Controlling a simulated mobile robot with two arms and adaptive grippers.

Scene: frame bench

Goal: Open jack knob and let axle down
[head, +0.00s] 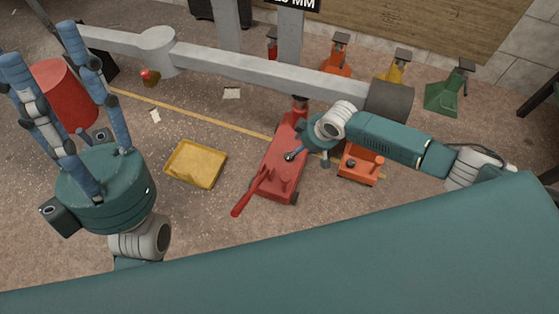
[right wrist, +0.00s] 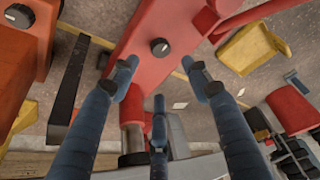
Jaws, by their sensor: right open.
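The red jack (head: 283,178) stands on the floor below the grey axle beam (head: 250,70), its red post (head: 300,104) under the beam. In the right wrist view, the black round knob (right wrist: 160,47) with a white mark sits on the red jack body (right wrist: 150,22). My right gripper (head: 306,158) is over the jack. In the right wrist view its blue fingers (right wrist: 163,78) are spread, empty and apart from the knob, which lies beyond the gap between them. My left gripper (head: 42,48) is open and empty at the left, fingers pointing up, away from the jack.
An orange jack (head: 362,165) with its own knob (right wrist: 20,15) stands right of the red one. A yellow tray (head: 195,164) lies left. A red container (head: 62,92) is behind my left fingers. Orange, yellow and green stands (head: 447,95) line the back.

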